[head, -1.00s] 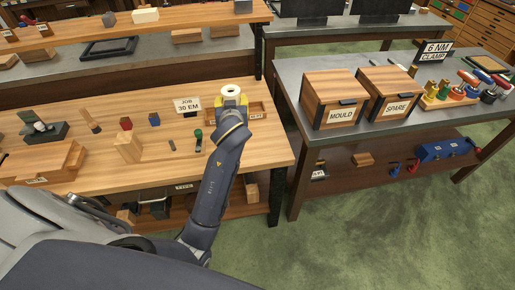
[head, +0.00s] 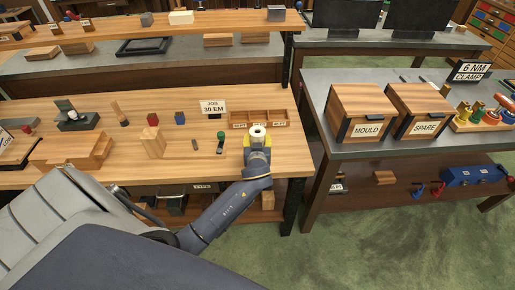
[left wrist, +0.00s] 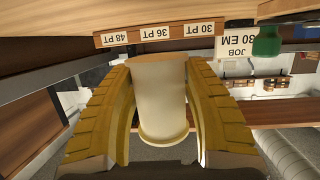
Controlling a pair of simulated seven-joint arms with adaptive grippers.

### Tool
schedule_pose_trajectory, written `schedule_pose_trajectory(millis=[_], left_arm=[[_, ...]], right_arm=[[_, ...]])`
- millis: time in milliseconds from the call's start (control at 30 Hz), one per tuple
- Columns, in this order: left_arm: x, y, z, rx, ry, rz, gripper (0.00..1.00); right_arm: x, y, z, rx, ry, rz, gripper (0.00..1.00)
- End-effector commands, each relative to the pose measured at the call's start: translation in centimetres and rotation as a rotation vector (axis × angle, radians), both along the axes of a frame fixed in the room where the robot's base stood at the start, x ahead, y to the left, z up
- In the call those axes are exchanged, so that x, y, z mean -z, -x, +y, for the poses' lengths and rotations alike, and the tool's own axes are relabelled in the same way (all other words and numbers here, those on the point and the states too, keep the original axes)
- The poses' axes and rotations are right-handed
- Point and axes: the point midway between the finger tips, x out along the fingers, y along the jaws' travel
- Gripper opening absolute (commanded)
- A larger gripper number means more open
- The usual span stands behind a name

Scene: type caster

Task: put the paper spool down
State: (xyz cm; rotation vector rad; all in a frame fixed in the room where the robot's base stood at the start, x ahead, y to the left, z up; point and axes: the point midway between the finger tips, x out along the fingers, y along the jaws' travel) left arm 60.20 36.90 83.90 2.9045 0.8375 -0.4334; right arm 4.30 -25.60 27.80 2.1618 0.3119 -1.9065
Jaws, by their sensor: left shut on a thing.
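The paper spool (head: 257,131) is a small cream cylinder with a dark hole in its top. It also shows in the left wrist view (left wrist: 160,95), between two yellow ribbed fingers. My left gripper (head: 257,138) is shut on it and holds it upright, just in front of a wooden tray (head: 289,116). The tray has three compartments labelled 48 PT, 36 PT and 30 PT in the left wrist view. The spool hides part of the tray's front in the head view. Whether the spool's base touches the bench cannot be told. My right gripper is not in view.
A JOB 30 EM card (head: 213,107) stands behind left of the tray. A green-topped tool (head: 220,143) stands left of the gripper. A wooden block (head: 153,142) is farther left. The bench's right edge is close by, with a gap before the grey table (head: 325,135).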

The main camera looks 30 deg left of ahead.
Motion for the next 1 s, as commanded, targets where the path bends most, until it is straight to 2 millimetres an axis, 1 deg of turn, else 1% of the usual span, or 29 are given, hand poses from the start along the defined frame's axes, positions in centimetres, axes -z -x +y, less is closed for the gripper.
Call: schedule_pose_trajectory(millis=[200, 400, 500, 600, 1000], left_arm=[[1.0, 0.0, 0.0, 0.001, 0.000, 0.000, 0.07], [3.3, 0.0, 0.0, 0.001, -0.002, 0.002, 0.07], [4.2, 0.0, 0.0, 0.000, -0.001, 0.001, 0.07], [4.5, 0.0, 0.0, 0.002, 0.001, -0.002, 0.07], [4.8, 0.0, 0.0, 0.000, 0.000, -0.001, 0.07]], right_arm=[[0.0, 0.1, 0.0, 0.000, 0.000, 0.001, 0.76], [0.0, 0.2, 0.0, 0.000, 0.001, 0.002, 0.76], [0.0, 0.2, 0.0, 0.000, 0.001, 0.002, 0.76], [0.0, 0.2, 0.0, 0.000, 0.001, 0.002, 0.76], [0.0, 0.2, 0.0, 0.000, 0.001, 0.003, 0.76]])
